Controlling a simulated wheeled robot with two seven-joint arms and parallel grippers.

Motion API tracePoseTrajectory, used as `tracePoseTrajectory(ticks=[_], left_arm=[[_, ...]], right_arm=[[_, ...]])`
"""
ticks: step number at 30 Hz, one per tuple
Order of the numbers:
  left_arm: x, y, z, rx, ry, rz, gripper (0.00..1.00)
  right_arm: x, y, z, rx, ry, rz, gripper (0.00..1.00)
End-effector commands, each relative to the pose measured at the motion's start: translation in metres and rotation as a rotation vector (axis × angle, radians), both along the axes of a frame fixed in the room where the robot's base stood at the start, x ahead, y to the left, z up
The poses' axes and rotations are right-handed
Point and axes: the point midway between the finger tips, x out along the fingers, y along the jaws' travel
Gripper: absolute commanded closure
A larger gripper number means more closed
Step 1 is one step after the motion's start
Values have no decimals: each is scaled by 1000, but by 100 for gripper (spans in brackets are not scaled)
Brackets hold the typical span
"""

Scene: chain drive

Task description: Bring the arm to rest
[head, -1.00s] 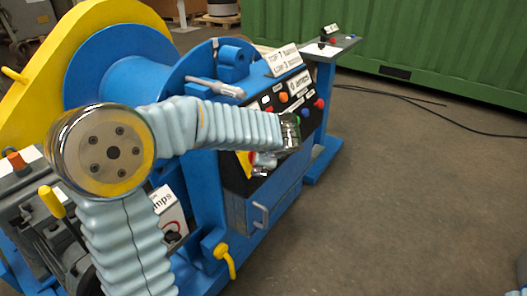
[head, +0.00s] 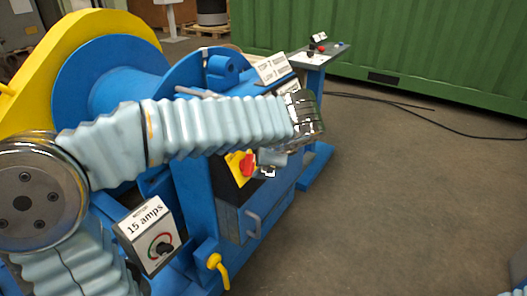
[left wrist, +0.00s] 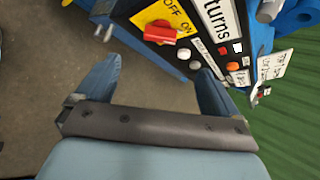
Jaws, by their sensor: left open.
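My left arm comes in from the left in the head view, its wrist in front of the control panel. My left gripper (head: 272,160) is partly hidden below the wrist there. In the left wrist view my left gripper (left wrist: 157,72) is open, its two blue fingers spread with nothing between them. Beyond the fingers is a red rotary switch (left wrist: 160,33) on a yellow OFF/ON plate (left wrist: 176,18), which also shows in the head view (head: 239,163). My right gripper is not in view.
The blue machine carries a drum (head: 105,80), a yellow guard (head: 30,62), a "15 amps" dial box (head: 148,232) and a yellow-handled valve (head: 215,263). A side stand (head: 325,58) is behind. Black cables (head: 400,101) lie near the green container (head: 430,60).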

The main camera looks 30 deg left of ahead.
Motion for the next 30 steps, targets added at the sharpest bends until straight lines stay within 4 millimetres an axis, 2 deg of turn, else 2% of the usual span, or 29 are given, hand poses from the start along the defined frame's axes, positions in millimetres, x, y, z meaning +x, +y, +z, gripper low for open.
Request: tracePoseTrajectory(ticks=[8, 11, 14, 17, 18, 20, 21, 24, 27, 30], left_arm=[[1, -1, -3, -4, 4, -2, 5], [6, -10, -25, -40, 34, -16, 5], [13, -31, -78, -142, 105, -36, 5], [12, -61, -156, -312, 204, -26, 5], [7, -75, -189, -396, 245, -4, 5], [-5, -95, -238, -528, 302, 51, 5], [-16, -108, -270, -619, 337, 105, 5], [-50, -139, -345, -851, 402, 316, 5], [-89, -158, -407, -1038, 408, 621, 5], [-120, -162, -448, -1123, 358, 896, 5]], right_arm=[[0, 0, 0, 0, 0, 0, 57], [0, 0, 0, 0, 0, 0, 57], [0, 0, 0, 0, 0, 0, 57], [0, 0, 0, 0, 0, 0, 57], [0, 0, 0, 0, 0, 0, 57], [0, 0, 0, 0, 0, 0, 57], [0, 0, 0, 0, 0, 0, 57], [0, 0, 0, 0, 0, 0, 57], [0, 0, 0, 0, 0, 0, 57], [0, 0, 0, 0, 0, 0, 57]])
